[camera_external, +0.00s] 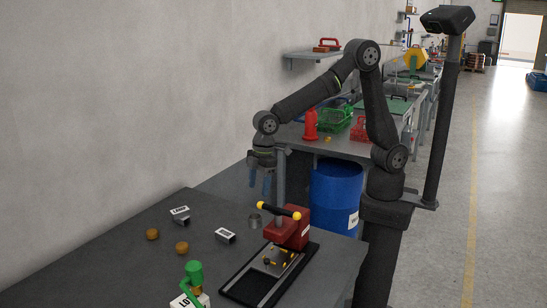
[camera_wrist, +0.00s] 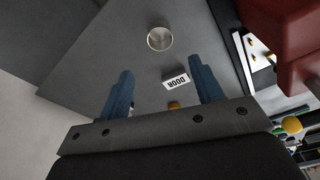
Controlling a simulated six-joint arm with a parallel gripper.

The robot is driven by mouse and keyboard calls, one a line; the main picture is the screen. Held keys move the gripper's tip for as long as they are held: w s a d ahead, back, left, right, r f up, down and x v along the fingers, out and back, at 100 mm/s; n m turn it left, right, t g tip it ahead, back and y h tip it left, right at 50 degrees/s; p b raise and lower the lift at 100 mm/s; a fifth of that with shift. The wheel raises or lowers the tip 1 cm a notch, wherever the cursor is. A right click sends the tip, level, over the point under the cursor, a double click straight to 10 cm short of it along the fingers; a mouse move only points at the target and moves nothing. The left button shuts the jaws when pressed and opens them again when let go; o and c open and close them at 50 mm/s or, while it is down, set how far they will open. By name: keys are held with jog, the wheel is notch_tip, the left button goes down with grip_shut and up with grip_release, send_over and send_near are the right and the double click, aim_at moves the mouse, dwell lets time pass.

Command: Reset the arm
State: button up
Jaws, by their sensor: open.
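My gripper (camera_external: 262,180) hangs fingers-down above the far edge of the dark table, held by my raised, bent arm. In the wrist view its two blue fingers (camera_wrist: 160,88) are spread apart with nothing between their tips. Two copper-coloured round pieces, a nearer one (camera_external: 182,247) and a farther one (camera_external: 152,234), lie on the table at the left. A metal ring or cup (camera_external: 255,221) stands on the table; it also shows in the wrist view (camera_wrist: 160,39). My gripper touches none of these.
A red press (camera_external: 288,232) with a yellow-tipped handle stands on a black-edged base at the table's right. Two labelled blocks (camera_external: 180,214) (camera_external: 225,235) lie left of it. A green-topped object (camera_external: 194,272) is at the front. A blue barrel (camera_external: 336,193) stands behind the table.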

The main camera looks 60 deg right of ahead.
aim_at(255, 217)
jog(key=shift+f, duration=0.1)
jog(key=f, duration=0.4)
jog(key=a+f, duration=0.1)
jog(key=f, duration=0.7)
jog(key=shift+w+a+f, duration=0.2)
jog(key=shift+w+a, duration=0.1)
jog(key=shift+w, duration=0.05)
notch_tip(255, 217, up, 4)
jog(key=shift+a+f, duration=0.1)
jog(key=shift+f, duration=0.1)
jog(key=shift+r, duration=0.3)
jog(key=shift+f, duration=0.1)
